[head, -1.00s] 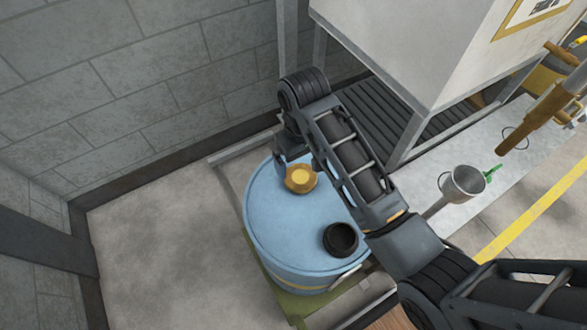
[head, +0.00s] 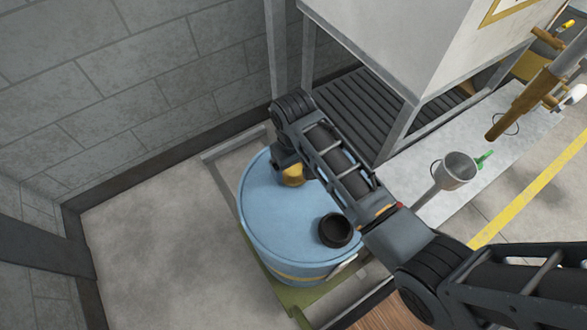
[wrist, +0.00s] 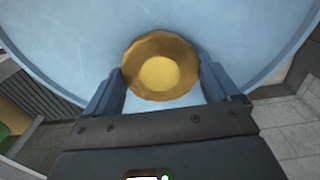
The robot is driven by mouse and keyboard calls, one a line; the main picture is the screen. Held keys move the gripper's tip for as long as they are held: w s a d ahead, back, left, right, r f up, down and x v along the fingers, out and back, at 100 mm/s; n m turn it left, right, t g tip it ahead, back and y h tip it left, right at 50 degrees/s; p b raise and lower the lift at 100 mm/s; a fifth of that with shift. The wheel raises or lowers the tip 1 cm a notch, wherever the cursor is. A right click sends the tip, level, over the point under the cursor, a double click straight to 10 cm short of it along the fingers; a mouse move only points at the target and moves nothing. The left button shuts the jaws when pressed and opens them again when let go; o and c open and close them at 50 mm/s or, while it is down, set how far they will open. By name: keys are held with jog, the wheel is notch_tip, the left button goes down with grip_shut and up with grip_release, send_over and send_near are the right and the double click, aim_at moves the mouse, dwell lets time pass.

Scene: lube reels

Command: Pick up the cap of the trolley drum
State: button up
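The blue trolley drum (head: 282,225) stands upright in the middle of the head view. Its yellow-gold cap (head: 292,175) is on the drum top towards the far side, partly hidden by my wrist. In the wrist view the cap (wrist: 160,72) is round with a notched rim and a brighter centre. My gripper (wrist: 162,72) is open, with one blue-grey finger on each side of the cap. Narrow strips of blue drum top show between the fingers and the rim, and I see no clear contact.
A black round fitting (head: 335,230) stands on the drum's near side. The drum sits on a green trolley base (head: 290,300). A grey cabinet on legs (head: 400,40) stands close behind my arm. Floor at left is clear.

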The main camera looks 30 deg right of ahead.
jog(key=c, duration=0.6)
jog(key=shift+o, duration=0.2)
jog(key=shift+r, duration=0.1)
